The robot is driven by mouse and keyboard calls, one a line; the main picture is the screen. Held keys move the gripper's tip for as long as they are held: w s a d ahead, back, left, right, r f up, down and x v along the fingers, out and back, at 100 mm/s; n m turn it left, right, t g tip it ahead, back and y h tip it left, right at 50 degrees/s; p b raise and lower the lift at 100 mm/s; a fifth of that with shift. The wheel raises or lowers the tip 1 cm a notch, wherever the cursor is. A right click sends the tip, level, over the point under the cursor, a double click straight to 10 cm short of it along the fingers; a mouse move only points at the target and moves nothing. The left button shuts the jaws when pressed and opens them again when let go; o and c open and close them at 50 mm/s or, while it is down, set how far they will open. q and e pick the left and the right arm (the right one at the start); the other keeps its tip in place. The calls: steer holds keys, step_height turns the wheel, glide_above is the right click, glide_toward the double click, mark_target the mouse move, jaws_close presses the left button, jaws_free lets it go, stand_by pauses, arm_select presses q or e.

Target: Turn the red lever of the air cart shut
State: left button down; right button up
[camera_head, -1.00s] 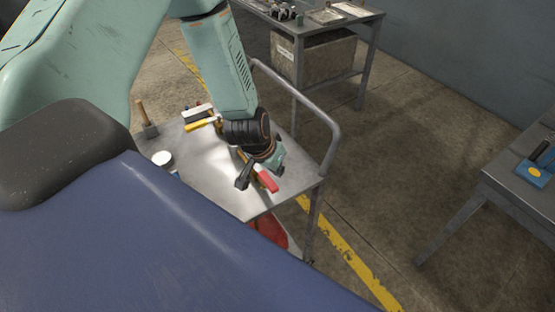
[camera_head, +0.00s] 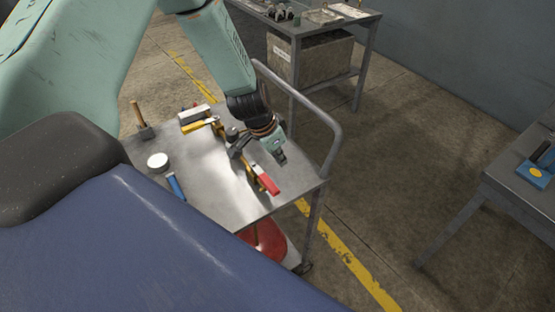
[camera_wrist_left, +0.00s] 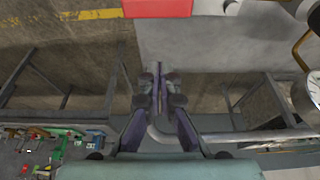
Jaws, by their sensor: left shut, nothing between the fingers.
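The air cart (camera_head: 215,200) has a grey metal top and a bent tube handle on its right side. Its red lever (camera_head: 267,184) is at the right front of the top, on a brass-coloured fitting, and points toward the front right corner. In the left wrist view the red lever (camera_wrist_left: 157,8) shows at the top edge, cut off by the frame. My left gripper (camera_head: 280,158) is just behind and right of the lever, apart from it. In the wrist view its fingers (camera_wrist_left: 160,88) are together, with nothing between them. My right gripper is not in view.
A hammer (camera_head: 144,126), a white round tin (camera_head: 158,161) and a blue-handled tool (camera_head: 175,186) lie on the cart's left part. The tube handle (camera_head: 325,122) rises close to my left gripper. A bench (camera_head: 518,190) stands right; open floor lies between.

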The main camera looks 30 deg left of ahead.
mark_target(264, 179)
arm_select(q)
steer(key=b+x, duration=0.6)
steer(key=x, duration=0.1)
steer(key=s, duration=0.1)
steer(key=s+p, duration=0.1)
steer(key=s+r, duration=0.1)
steer(key=shift+s+a, duration=0.25)
steer(key=shift+a, duration=0.1)
steer(key=shift+s+a+f, duration=0.15)
steer(key=shift+s+a, duration=0.1)
steer(key=shift+a, duration=0.05)
steer(key=shift+w+f, duration=0.1)
steer(key=shift+w+d, duration=0.15)
steer(key=shift+w, duration=0.05)
steer(key=shift+s, duration=0.1)
